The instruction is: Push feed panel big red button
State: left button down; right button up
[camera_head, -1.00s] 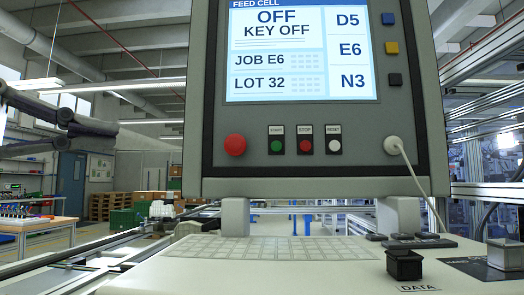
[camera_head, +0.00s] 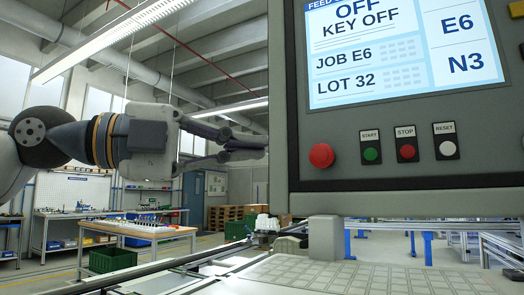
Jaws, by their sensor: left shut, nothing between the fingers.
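The big red button (camera_head: 321,156) sticks out at the lower left of the grey feed panel (camera_head: 400,195), in the head view. To its right are the small green START button (camera_head: 371,154), the red STOP button (camera_head: 407,152) and the white RESET button (camera_head: 447,148). The panel's screen (camera_head: 400,50) reads OFF, KEY OFF, JOB E6, LOT 32. My left gripper (camera_head: 262,146) comes in from the left, pointing right, shut and empty. Its fingertips are left of the red button, apart from it in the picture. My right gripper is not in view.
A light keypad deck (camera_head: 335,275) lies below the panel, with a grey support (camera_head: 325,238) between them. Workbenches (camera_head: 150,229) and a green crate (camera_head: 112,259) stand in the left background.

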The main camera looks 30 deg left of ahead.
aim_at(321, 155)
pick_arm(q)
jog(key=w+d, duration=0.5)
jog(key=w, duration=0.4)
jog(key=shift+d, duration=0.35)
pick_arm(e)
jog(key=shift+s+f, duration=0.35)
pick_arm(q)
jog(key=shift+w, duration=0.15)
